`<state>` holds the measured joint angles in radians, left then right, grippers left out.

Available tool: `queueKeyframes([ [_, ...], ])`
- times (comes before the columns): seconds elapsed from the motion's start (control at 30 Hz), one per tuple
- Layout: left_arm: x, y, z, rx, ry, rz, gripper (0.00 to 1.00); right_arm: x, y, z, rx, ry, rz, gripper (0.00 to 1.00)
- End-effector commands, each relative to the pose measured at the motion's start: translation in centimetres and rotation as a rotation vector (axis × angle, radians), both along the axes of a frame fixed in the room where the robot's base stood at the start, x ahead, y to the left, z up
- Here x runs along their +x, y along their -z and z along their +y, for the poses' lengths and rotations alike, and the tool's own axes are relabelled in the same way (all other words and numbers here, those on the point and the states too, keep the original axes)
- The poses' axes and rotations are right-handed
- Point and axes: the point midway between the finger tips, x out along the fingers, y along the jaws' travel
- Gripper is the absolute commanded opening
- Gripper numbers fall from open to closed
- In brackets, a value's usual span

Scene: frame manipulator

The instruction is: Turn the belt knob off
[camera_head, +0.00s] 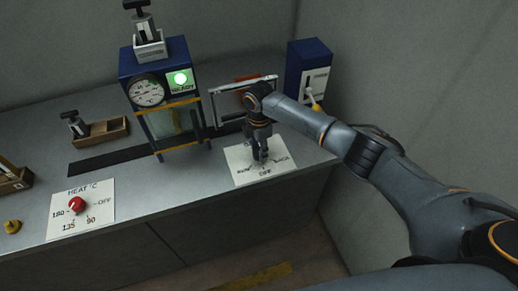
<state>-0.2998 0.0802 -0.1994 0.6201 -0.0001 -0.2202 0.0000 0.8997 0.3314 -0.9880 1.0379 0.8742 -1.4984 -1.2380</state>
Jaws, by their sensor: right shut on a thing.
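The belt panel (262,177) is a white plate at the front right of the grey counter, with an OFF mark at its front edge and other lettering at its left and right. My right gripper (261,158) points down over the middle of this plate and is shut on the belt knob. The fingers hide the knob, so I cannot tell which mark it points to. My left gripper is not in view.
A blue machine (158,58) with a dial and lit green lamp stands behind. A heat panel (88,214) with a red knob (77,205) lies at the left. A blue lever box (305,68) stands at the back right. A wooden tray (107,131) sits back left.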

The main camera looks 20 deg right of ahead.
Motion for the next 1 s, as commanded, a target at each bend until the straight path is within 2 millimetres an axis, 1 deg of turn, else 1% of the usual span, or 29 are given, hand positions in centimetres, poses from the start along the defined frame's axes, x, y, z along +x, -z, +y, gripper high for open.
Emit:
queueKeyframes([
  [0.3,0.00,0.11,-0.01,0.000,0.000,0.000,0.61,0.07,-0.11,0.09,0.003,-0.079,-0.002,0.06],
  [0.73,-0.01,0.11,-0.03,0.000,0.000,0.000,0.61,0.08,-0.14,0.10,0.004,-0.087,-0.002,0.06],
  [0.77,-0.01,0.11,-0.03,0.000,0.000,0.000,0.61,0.08,-0.14,0.10,0.004,-0.087,-0.002,0.42],
  [0.8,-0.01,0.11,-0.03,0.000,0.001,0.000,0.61,0.08,-0.14,0.09,0.003,-0.087,-0.002,0.50],
  [0.87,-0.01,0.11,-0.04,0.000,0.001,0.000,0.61,0.07,-0.13,0.09,0.003,-0.087,-0.002,0.61],
  [1.0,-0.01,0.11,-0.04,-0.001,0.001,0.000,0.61,0.05,-0.08,0.06,0.002,-0.086,-0.001,0.61],
])
